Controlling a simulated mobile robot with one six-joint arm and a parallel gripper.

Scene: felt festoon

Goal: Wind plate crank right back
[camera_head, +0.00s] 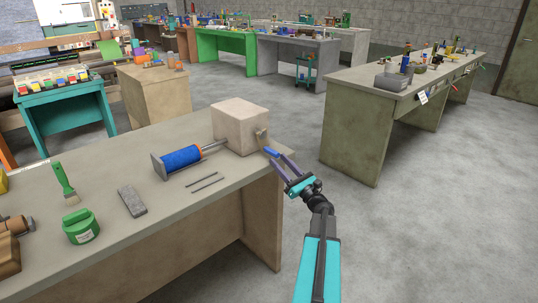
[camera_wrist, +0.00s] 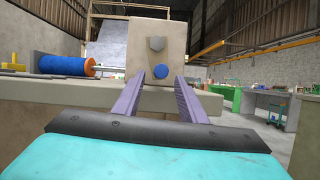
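The crank sits on the right side of a beige block (camera_head: 240,126) at the bench's corner. Its small greyish plate (camera_head: 262,134) has a blue handle (camera_head: 271,152) at the lower end. In the wrist view the grey hub (camera_wrist: 157,43) is above the round blue handle end (camera_wrist: 160,71), so the handle hangs about straight down. My gripper (camera_head: 277,157) is beside the handle, off the bench's right edge. Its two purple fingers (camera_wrist: 160,78) are apart, one each side of the handle in the picture. I cannot tell whether they touch it.
A blue roll (camera_head: 181,158) on a rod joins the block's left side. Two thin rods (camera_head: 205,182), a grey bar (camera_head: 132,201), a green pot (camera_head: 80,227) and a brush (camera_head: 66,184) lie on the bench. Open floor (camera_head: 390,230) is to the right.

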